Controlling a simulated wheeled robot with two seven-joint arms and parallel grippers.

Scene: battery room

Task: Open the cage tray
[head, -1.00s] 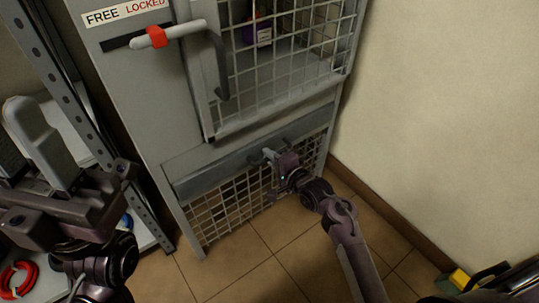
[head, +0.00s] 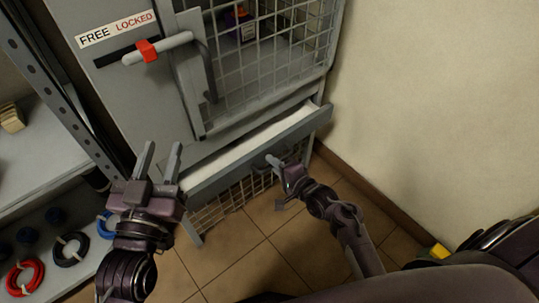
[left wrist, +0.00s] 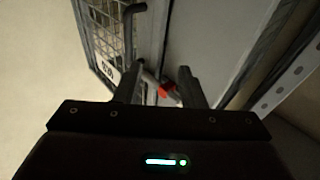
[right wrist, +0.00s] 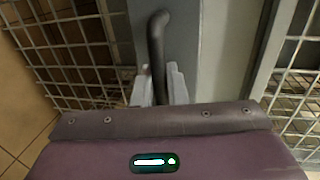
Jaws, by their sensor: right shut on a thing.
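The cage tray (head: 304,134) is a grey drawer below the mesh cage door. It stands partly pulled out, and its pale inside shows behind the front panel. My right gripper (head: 282,164) is shut on the tray's dark bar handle (right wrist: 157,45) at the front panel. In the right wrist view its fingers (right wrist: 160,86) sit on both sides of the bar. My left gripper (head: 161,160) is open and empty, to the left of the tray and in front of the cabinet. Its spread fingers also show in the left wrist view (left wrist: 160,85).
The mesh cage door (head: 265,60) above has a grey latch handle (head: 170,47) with a red collar, near a FREE/LOCKED label (head: 117,29). A shelf rack (head: 50,150) with cable coils stands left. A wall (head: 430,110) is close on the right. Tiled floor in front is clear.

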